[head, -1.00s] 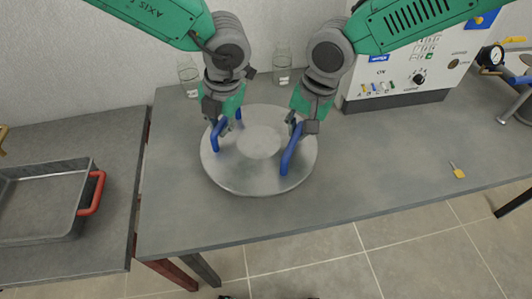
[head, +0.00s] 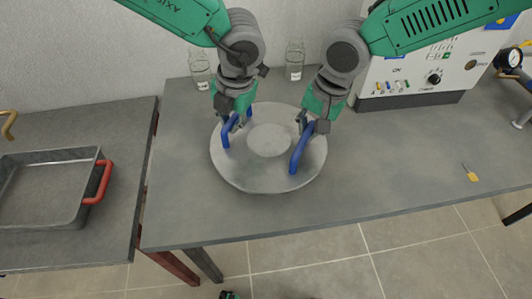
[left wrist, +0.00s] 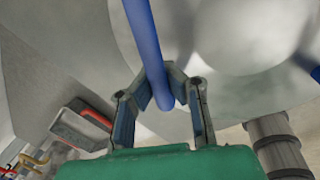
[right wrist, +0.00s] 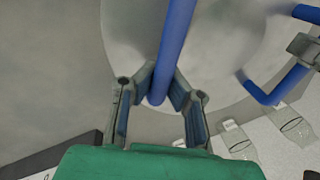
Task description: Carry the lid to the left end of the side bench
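The lid (head: 268,172) is a round grey metal disc with two blue handles, over the main bench's left part. My left gripper (head: 235,118) is at the left blue handle (head: 226,133); in the left wrist view its fingers (left wrist: 163,92) close around the bar (left wrist: 145,35). My right gripper (head: 308,122) is at the right blue handle (head: 299,152); in the right wrist view its fingers (right wrist: 163,88) close around that bar (right wrist: 174,40). The lid looks about level; I cannot tell any gap beneath it. The side bench (head: 125,125) stands at the left.
A grey tray (head: 84,214) with a red handle (head: 101,182) sits on the side bench. Two glass bottles (head: 294,60) (head: 200,72) stand behind the lid. A control box (head: 425,70) is at the back right. A yellow-tagged item (head: 472,176) lies right. A gap separates the benches.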

